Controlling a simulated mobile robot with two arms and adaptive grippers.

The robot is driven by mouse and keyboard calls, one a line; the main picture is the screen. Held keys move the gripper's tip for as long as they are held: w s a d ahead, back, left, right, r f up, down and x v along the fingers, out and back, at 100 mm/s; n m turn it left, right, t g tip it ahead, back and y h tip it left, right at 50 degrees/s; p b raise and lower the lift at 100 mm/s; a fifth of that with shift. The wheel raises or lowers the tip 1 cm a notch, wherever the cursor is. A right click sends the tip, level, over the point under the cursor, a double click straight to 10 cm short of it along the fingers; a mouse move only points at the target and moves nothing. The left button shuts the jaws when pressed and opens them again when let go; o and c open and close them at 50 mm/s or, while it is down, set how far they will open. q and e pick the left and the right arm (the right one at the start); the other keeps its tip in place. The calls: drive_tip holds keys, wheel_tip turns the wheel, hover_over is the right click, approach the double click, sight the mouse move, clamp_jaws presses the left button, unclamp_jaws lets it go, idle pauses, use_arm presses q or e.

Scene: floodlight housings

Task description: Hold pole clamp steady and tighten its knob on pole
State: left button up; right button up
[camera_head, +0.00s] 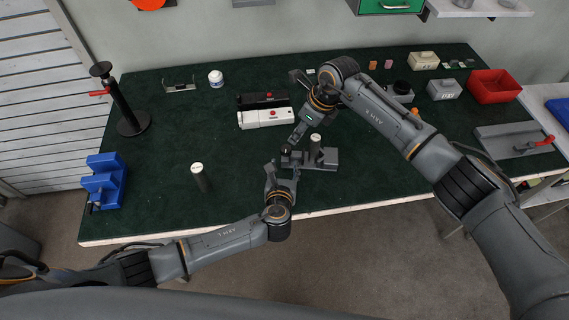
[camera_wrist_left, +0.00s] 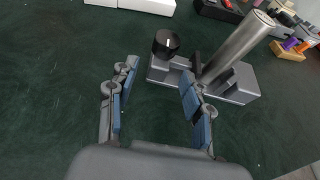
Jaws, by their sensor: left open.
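The pole clamp is a grey block (camera_head: 325,163) on the green mat near the front of the bench. It also shows in the left wrist view (camera_wrist_left: 238,86), with a round black knob (camera_wrist_left: 166,42) at its left end. A silver pole (camera_wrist_left: 237,46) stands up from the block; its pale top (camera_head: 316,137) shows in the head view. My left gripper (camera_head: 282,170) is open and empty, in front of the knob. In the left wrist view its fingers (camera_wrist_left: 157,82) are spread, with the knob beyond the gap. My right gripper (camera_head: 294,140) is above and behind the clamp; its fingers are too small to read.
A white and a black housing (camera_head: 265,118) lie behind the clamp. A dark cylinder (camera_head: 200,178) stands to the left, near a blue fixture (camera_head: 104,181) and a black stand (camera_head: 129,108). A red bin (camera_head: 494,87) and grey plate (camera_head: 510,139) are right.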

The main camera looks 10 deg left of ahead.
use_arm(q)
drive_tip(key=shift+x, duration=0.95)
drive_tip(key=c, duration=0.3)
clamp_jaws()
idle(0.9)
